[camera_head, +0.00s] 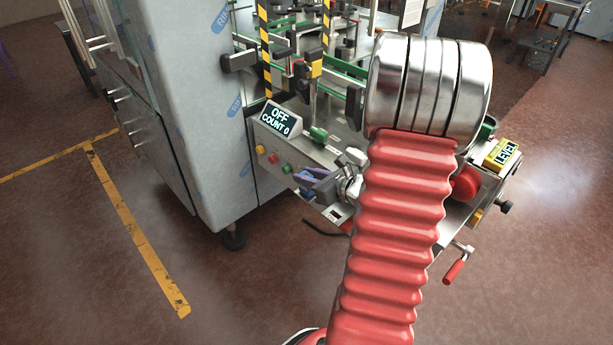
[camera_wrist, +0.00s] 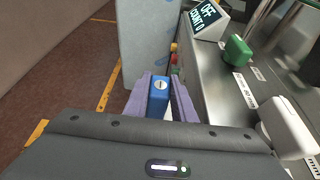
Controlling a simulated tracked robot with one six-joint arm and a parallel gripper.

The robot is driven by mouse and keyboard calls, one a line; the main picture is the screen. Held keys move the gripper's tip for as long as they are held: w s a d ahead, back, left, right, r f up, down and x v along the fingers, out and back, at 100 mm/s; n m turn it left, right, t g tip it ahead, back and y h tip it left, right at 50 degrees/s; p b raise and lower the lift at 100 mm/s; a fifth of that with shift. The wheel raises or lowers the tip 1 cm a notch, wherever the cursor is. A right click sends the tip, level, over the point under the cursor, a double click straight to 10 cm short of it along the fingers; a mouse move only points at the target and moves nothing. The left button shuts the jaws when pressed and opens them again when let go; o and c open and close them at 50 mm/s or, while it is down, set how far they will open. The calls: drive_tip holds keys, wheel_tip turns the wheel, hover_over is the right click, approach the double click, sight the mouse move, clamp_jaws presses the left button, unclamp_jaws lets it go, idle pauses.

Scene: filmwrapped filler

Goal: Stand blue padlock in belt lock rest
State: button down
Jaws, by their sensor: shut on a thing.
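The blue padlock (camera_wrist: 158,95) is between the purple fingers of my gripper (camera_wrist: 160,100) in the wrist view. A pale round mark with a slot shows on its upward face. My gripper is shut on it. In the head view my gripper (camera_head: 316,178) is beside the front edge of the machine's steel panel, partly hidden by my red arm. The padlock appears clear of the panel top. A green block (camera_wrist: 238,52) and a white block (camera_wrist: 286,128) stand on the panel by small labels. I cannot tell which spot is the belt lock rest.
The steel panel (camera_wrist: 218,75) carries an OFF / COUNT 0 display (camera_head: 280,119) and push buttons (camera_head: 273,158). A tall grey cabinet (camera_head: 195,100) stands left of it. A yellow LEVEL box (camera_head: 502,154) is at the right end. The floor at left is open.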

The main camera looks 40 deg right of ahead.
drive_tip(key=shift+a+f, duration=0.1)
drive_tip(key=shift+f, duration=0.3)
idle(0.8)
drive_tip(key=c, duration=1.4)
unclamp_jaws()
drive_tip(key=shift+r, duration=0.1)
drive_tip(key=v, duration=1.3)
drive_tip(key=shift+s, duration=0.35)
drive_tip(key=shift+r, duration=0.15)
